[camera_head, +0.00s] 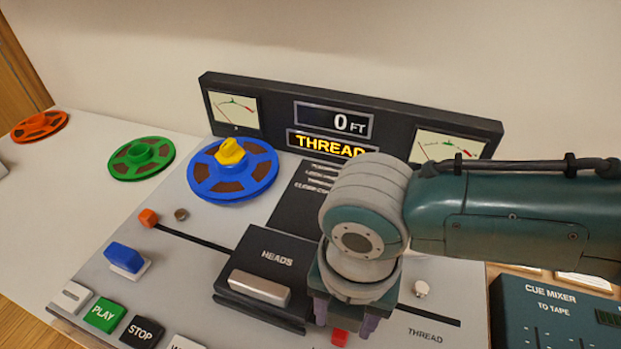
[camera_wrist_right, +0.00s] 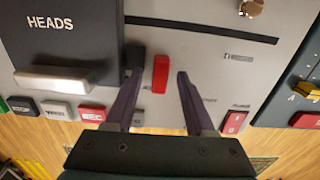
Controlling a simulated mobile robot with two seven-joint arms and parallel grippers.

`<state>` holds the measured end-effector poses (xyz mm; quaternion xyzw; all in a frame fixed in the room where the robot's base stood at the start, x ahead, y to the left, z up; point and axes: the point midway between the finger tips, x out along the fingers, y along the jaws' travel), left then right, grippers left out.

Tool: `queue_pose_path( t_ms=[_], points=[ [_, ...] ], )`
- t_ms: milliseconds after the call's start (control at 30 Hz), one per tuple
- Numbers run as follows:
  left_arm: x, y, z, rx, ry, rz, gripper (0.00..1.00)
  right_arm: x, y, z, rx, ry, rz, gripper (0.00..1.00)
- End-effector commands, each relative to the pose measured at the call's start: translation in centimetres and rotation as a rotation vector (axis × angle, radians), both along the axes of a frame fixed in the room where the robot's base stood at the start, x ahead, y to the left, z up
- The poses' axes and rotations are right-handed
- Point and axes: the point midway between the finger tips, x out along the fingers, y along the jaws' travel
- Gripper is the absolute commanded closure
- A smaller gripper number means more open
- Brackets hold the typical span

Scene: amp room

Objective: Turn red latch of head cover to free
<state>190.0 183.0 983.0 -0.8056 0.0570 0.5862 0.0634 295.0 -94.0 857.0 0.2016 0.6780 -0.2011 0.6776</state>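The red latch (camera_wrist_right: 160,74) is a small upright red piece on the grey deck, just right of the black head cover (camera_wrist_right: 65,42) marked HEADS. In the head view the red latch (camera_head: 340,338) shows only in part, below my right gripper (camera_head: 345,322). The head cover (camera_head: 280,248) lies flat there, with a silver bar on its front. In the wrist view my right gripper (camera_wrist_right: 159,72) is open, one finger on each side of the latch, with visible gaps. I cannot tell how close the tips are to the deck. My left gripper is not in view.
A blue reel (camera_head: 235,187) with a yellow knob sits on the deck's left. A display panel (camera_head: 350,115) stands behind. PLAY and STOP buttons (camera_head: 142,331) line the front edge. A cue mixer (camera_head: 550,310) stands at right.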

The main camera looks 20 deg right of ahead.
Motion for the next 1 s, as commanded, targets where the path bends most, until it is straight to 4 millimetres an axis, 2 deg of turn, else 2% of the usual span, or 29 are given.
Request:
queue_pose_path(
  t_ms=[267, 367, 700, 833, 1000],
  points=[
    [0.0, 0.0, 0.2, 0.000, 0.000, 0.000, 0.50, 0.0, 0.0, 0.3, 0.000, -0.001, -0.001, 0.45],
    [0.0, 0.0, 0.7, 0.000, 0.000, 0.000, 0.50, 0.1, 0.0, 1.6, 0.001, -0.002, 0.000, 0.45],
    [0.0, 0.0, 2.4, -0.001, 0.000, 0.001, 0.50, 0.1, 0.0, 8.2, 0.001, -0.003, 0.001, 0.45],
    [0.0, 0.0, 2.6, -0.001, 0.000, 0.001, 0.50, 0.1, 0.0, 9.5, 0.000, -0.001, 0.000, 0.45],
    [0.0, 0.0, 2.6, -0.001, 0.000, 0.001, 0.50, 0.0, -0.1, 10.0, -0.001, 0.001, -0.001, 0.45]
  ],
)
